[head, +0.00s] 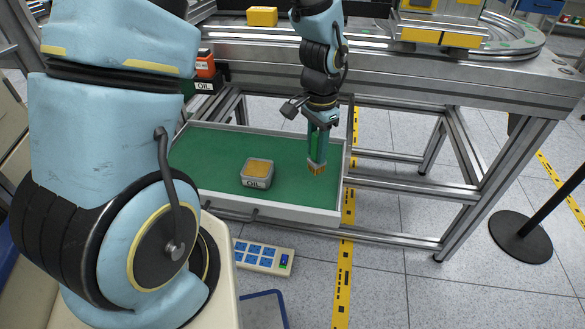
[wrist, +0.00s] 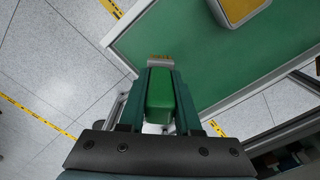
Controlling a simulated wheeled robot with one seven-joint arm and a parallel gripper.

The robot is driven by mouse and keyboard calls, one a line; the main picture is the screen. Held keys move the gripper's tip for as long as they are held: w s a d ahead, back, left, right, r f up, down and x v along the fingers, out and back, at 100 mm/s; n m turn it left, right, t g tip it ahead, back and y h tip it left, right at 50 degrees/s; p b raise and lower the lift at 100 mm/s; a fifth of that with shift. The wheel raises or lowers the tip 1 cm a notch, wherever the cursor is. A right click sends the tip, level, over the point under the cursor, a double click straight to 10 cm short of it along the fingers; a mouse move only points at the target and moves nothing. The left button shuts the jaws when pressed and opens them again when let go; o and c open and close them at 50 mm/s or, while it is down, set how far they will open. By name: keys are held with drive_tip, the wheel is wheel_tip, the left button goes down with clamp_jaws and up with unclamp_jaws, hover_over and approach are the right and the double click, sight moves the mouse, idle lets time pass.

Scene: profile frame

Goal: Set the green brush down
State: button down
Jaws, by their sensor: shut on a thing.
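The green brush (wrist: 160,98) is held between the two teal fingers of my gripper (wrist: 161,75) in the wrist view. In the head view, my gripper (head: 319,143) points down with the brush's yellow bristle end (head: 317,169) lowest. The brush hangs upright over the right part of a shallow open drawer with a green bottom (head: 215,155). I cannot tell exactly how high the bristles are above that bottom. Most of the handle is hidden by the fingers in the head view.
The drawer's right wall (head: 342,185) is close by the gripper. A metal conveyor frame (head: 450,75) stands above and behind. The green bottom left of the tin is free.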

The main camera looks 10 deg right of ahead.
sight(317, 133)
drive_tip(key=shift+f, duration=3.2)
drive_tip(key=shift+f+b, duration=0.2)
drive_tip(key=shift+b, duration=0.1)
drive_tip(key=c, duration=0.6)
unclamp_jaws()
drive_tip(key=shift+r, duration=0.1)
wheel_tip(317, 133, up, 12)
drive_tip(key=shift+a+r+p, duration=0.1)
drive_tip(key=shift+r+p, duration=0.05)
drive_tip(key=shift+p, duration=0.35)
